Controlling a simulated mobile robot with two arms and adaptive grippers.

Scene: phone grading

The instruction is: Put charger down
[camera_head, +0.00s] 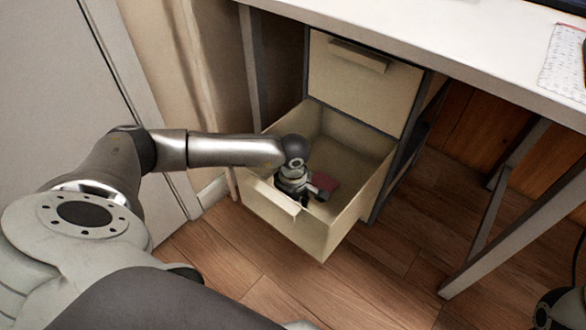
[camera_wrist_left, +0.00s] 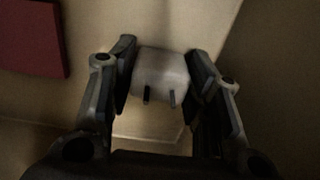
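The charger (camera_wrist_left: 160,72) is a small white block with two dark prongs, seen in the left wrist view between the two fingers of my left gripper (camera_wrist_left: 163,78). Both fingers appear to touch its sides, so the gripper looks shut on it. In the head view, my left gripper (camera_head: 304,194) reaches down inside an open cream drawer (camera_head: 338,222). The charger cannot be made out there. Whether it touches the drawer floor is unclear. The fingers of my right gripper are not seen.
A dark red flat item (camera_head: 325,182) lies in the drawer beside the gripper; it also shows in the left wrist view (camera_wrist_left: 30,40). A closed drawer (camera_head: 360,90) sits above and behind. The white desk top (camera_head: 470,45) overhangs the right side. Wooden floor (camera_head: 350,285) lies in front.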

